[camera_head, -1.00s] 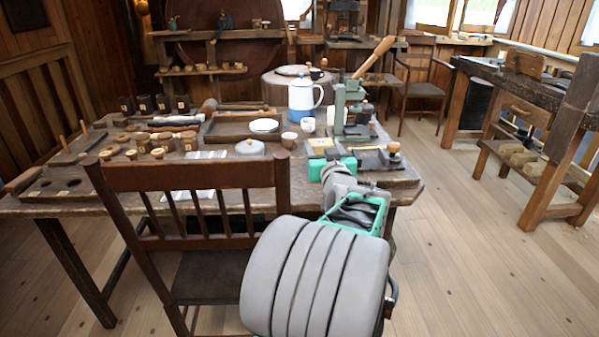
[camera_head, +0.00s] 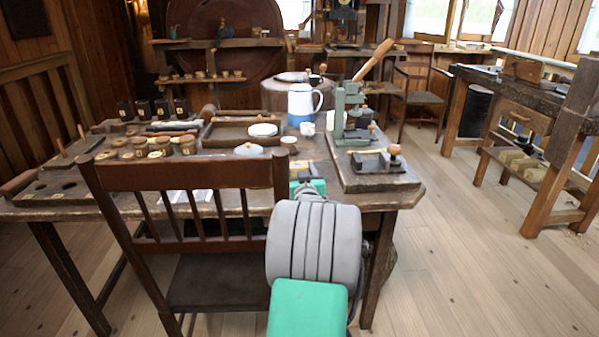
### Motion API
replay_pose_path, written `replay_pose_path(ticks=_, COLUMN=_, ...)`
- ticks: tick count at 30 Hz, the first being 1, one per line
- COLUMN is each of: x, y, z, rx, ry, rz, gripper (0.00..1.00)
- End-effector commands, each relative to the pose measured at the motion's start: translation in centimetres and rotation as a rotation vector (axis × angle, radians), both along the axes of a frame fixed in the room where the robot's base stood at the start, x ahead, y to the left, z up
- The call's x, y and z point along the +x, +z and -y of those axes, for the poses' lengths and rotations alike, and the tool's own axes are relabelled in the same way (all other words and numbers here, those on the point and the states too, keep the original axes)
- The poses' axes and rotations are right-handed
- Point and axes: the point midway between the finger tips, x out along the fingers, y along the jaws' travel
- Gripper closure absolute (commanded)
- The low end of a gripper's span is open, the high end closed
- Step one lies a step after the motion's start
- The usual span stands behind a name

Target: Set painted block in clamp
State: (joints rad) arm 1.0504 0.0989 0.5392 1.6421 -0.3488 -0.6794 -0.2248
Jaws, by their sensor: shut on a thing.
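My gripper (camera_head: 307,184) is at the table's front edge, right of the chair, with its green body partly hidden behind my grey arm. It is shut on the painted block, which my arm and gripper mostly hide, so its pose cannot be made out. What looks like the clamp (camera_head: 372,162), a low dark metal fixture with a round wooden knob (camera_head: 394,150), sits on a board at the table's right end. My gripper is to the left of it and nearer to me, apart from it.
A green press (camera_head: 350,115) with a long wooden handle stands behind the clamp. A white and blue pot (camera_head: 301,103), a cup (camera_head: 307,129) and a tray (camera_head: 215,136) are left of it. A wooden chair (camera_head: 185,176) stands in front of the table (camera_head: 245,207).

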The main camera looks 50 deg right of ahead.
Motion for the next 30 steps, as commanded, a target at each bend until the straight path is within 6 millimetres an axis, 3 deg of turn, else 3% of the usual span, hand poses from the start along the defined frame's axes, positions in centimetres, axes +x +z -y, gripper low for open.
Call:
replay_pose_path(ticks=2, x=0.0, y=-0.4, z=0.0, rx=-0.001, ry=0.000, rz=0.001, gripper=0.84)
replay_pose_path(ticks=3, x=0.0, y=-0.3, z=0.0, rx=0.000, ry=0.000, rz=0.000, gripper=0.39)
replay_pose_path(ticks=10, x=0.0, y=-0.2, z=0.0, rx=0.000, ry=-0.001, rz=0.000, gripper=0.20)
replay_pose_path(ticks=21, x=0.0, y=0.1, z=0.0, rx=0.002, ry=0.000, rz=-0.001, gripper=0.19)
replay_pose_path(ticks=30, x=-4.6, y=-0.5, z=-4.3, rx=0.001, ry=-0.001, rz=0.001, gripper=0.19)
